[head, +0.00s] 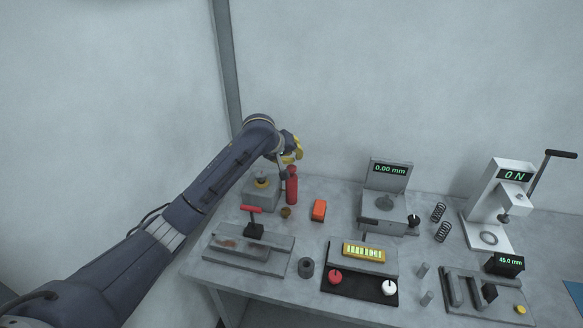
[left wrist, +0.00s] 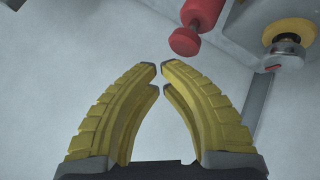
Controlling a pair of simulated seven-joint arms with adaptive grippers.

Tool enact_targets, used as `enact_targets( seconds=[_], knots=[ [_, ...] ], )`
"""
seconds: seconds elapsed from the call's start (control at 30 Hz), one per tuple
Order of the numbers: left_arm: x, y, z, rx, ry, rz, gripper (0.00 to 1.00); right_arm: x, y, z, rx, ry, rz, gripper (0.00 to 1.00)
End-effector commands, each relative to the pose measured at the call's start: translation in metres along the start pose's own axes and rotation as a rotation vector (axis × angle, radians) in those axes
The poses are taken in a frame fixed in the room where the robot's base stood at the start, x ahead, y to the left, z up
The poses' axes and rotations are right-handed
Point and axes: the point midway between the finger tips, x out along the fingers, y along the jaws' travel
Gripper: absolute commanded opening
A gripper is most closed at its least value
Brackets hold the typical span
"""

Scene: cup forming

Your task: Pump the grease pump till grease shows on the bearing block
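The grease pump (head: 292,186) appears to be the red upright cylinder at the back left of the bench. In the left wrist view its red knob (left wrist: 184,41) shows beyond the fingertips. The bearing block (head: 261,194) appears to be the grey block left of it, with a yellow ring and a metal fitting on top. The ring also shows in the left wrist view (left wrist: 290,31). My left gripper (head: 298,150) is above the pump, apart from it. Its yellow fingertips (left wrist: 160,77) nearly meet with nothing between them. I cannot make out grease on the block. My right gripper is out of view.
A red-handled press tool (head: 254,225) stands in front of the block. A small brass cup (head: 286,212) and an orange box (head: 319,210) are near the pump. A gauge stand (head: 386,190), springs and a lever press (head: 490,205) are to the right. The wall is close behind.

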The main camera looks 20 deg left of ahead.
Motion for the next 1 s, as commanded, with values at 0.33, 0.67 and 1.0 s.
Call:
enact_targets(
  seconds=[0.33,0.67,1.0],
  knots=[
    [-0.012,0.009,-0.009,0.002,0.002,0.001,0.0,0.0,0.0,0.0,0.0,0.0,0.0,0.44],
    [-0.03,0.022,-0.022,0.001,0.001,0.001,0.0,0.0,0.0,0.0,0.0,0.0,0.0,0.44],
    [-0.035,0.025,-0.025,0.0,0.0,0.0,0.0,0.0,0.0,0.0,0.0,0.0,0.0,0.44]
  ],
)
